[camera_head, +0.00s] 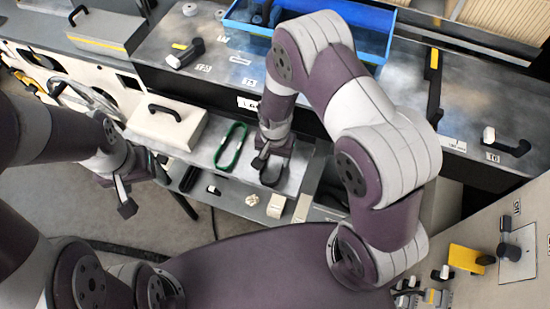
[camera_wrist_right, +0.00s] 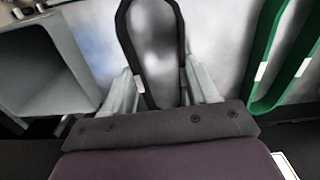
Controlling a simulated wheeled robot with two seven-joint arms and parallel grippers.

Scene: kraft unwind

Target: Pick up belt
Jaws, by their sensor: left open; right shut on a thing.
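A black belt (camera_wrist_right: 124,40) forms a long loop in the right wrist view, with its near end between my right gripper's fingers (camera_wrist_right: 160,95). My left gripper (camera_head: 122,193) is open and empty, left of the shelf and apart from the belts.
A cream box with a black handle (camera_head: 168,125) stands left of the green belt. A blue tray (camera_head: 378,45) sits on the upper bench behind. Small parts (camera_head: 276,205) lie along the shelf's front. A control panel (camera_head: 515,250) is at the right.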

